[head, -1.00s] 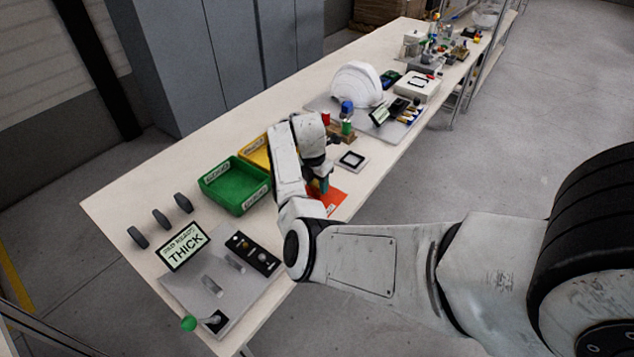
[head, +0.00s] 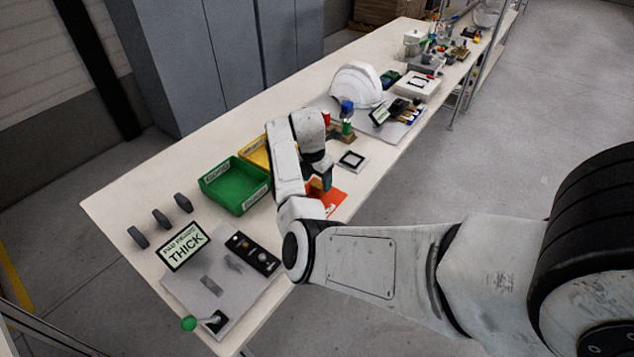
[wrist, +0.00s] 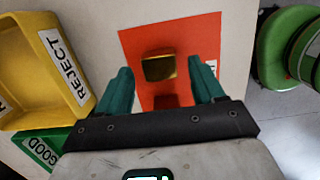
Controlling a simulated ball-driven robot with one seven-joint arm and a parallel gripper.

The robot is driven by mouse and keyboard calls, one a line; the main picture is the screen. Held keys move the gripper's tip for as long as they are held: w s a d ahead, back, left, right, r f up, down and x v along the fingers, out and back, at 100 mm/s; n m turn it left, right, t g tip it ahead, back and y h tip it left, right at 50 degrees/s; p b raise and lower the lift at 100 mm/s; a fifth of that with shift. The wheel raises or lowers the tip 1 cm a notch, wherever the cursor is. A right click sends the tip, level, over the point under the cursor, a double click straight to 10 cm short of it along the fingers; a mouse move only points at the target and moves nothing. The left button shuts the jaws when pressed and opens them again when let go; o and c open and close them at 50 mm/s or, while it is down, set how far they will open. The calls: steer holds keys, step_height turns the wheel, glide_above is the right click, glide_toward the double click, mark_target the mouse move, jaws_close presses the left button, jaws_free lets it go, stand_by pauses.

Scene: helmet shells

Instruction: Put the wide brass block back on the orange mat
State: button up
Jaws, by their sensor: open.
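The wide brass block (wrist: 158,67) shows in the wrist view over the upper middle of the orange mat (wrist: 208,47), and appears to rest on it. A dark red patch, perhaps a shadow, lies on the mat just below it. My gripper (wrist: 161,72) is open, with one green finger on each side of the block and a visible gap to each. In the head view my gripper (head: 324,186) is low over the orange mat (head: 333,200). My arm hides part of the mat there, and the block is hard to make out.
The yellow REJECT bin (wrist: 45,60) and green GOOD bin (head: 235,187) stand left of the mat. A white square with a dark frame (head: 352,160) lies beyond it. A sign reading THICK (head: 184,248) and a grey plate (head: 200,300) are nearer. The table's right edge is close.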

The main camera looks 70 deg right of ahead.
step_height(320, 180, up, 10)
steer(key=a, duration=0.2)
steer(key=s+a+f+m, duration=0.2)
steer(key=a+f+m, duration=0.1)
steer(key=a, duration=0.2)
steer(key=s+a+f+m, duration=0.2)
steer(key=a+f+m, duration=0.1)
steer(key=a, duration=0.2)
steer(key=s+a+f+m+h, duration=0.1)
steer(key=s+a+f+m, duration=0.2)
steer(key=a, duration=0.2)
steer(key=shift+a+f+t, duration=0.35)
steer(key=shift+t, duration=0.05)
steer(key=s+a+f+m+y, duration=0.1)
steer(key=s+a+m, duration=0.2)
steer(key=s+a, duration=0.2)
steer(key=s+a+f+m+y, duration=0.1)
steer(key=s+a+m, duration=0.3)
steer(key=a, duration=0.8)
steer(key=shift+s+a+t+y, duration=0.15)
steer(key=shift+s+t+y, duration=0.15)
steer(key=shift+s, duration=0.5)
